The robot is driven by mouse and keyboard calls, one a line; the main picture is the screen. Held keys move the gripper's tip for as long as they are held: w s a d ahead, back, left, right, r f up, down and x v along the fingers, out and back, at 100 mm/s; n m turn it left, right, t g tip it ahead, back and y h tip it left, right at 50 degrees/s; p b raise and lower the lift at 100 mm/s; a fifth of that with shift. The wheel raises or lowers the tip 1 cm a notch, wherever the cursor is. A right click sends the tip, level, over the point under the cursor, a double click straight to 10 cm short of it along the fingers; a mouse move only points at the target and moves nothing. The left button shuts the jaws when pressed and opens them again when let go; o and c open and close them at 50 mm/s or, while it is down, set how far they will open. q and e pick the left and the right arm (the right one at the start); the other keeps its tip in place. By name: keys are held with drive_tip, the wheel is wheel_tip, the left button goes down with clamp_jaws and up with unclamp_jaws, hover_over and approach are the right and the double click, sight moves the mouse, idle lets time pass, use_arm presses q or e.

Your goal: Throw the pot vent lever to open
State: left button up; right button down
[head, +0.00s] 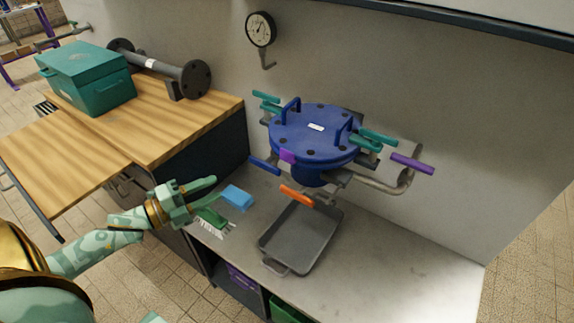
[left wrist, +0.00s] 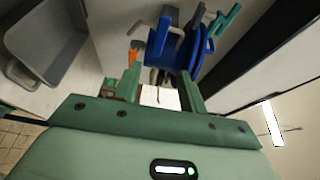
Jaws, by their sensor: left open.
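The blue pot (head: 315,135) with a bolted lid stands at the back of the grey bench. Several levers stick out around it: a blue one (head: 264,165), an orange one (head: 297,195), a purple one (head: 412,163) and teal ones (head: 378,137). I cannot tell which is the vent lever. My left gripper (head: 207,189) is open and empty, left of the pot and apart from the blue lever. In the left wrist view the pot (left wrist: 190,45) lies beyond the open fingers (left wrist: 160,88). My right gripper is not in view.
A grey tray (head: 300,238) lies on the bench (head: 400,255) below the pot. A blue sponge (head: 236,197) and a green brush (head: 212,217) lie near my left gripper. A teal toolbox (head: 88,77) and a flanged pipe (head: 165,69) rest on the wooden top. A gauge (head: 260,29) hangs above.

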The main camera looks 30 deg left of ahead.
sight(262, 167)
use_arm(q)
drive_tip(key=b+x, duration=0.3)
drive_tip(key=x, duration=1.2)
drive_tip(key=shift+w+a+f, duration=0.15)
drive_tip(key=shift+w, duration=0.35)
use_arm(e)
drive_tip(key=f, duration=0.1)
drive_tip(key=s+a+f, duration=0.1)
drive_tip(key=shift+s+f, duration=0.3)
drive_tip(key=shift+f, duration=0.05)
use_arm(q)
clamp_jaws()
